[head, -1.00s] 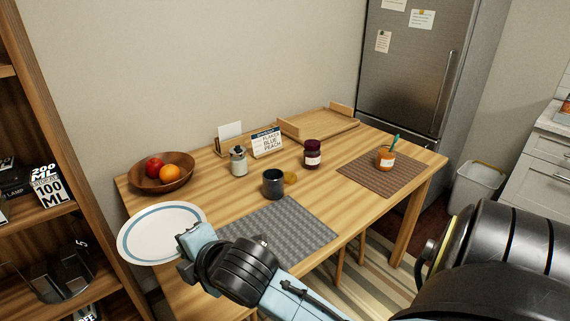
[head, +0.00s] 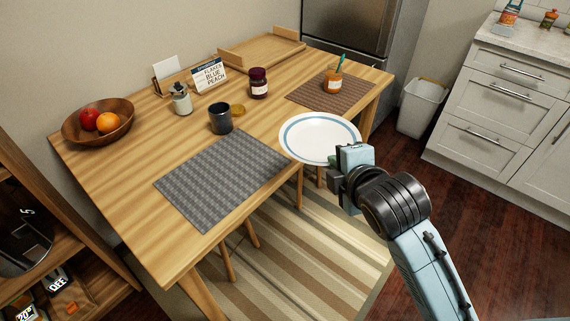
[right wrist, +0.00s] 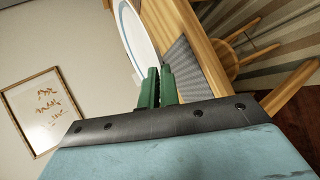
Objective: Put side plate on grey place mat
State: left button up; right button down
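The side plate (head: 318,135), white with a blue ring, is held out by the front edge of the table, to the right of the grey place mat. It also shows in the right wrist view (right wrist: 136,35). My right gripper (head: 346,160) is shut on the plate's near rim; its green fingers (right wrist: 159,88) show in the right wrist view. The grey place mat (head: 225,178) lies flat and bare on the table's near part. A strip of it shows in the right wrist view (right wrist: 183,65). My left gripper is not in view.
A dark mug (head: 221,119) stands just behind the grey mat. A fruit bowl (head: 75,128), a dark red jar (head: 258,86) and a wooden tray (head: 262,50) stand farther back.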

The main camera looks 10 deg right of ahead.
aim_at(226, 171)
jog(key=z, duration=2.35)
jog(key=k, duration=2.4)
jog(key=u, duration=1.6)
jog(key=i, duration=1.7)
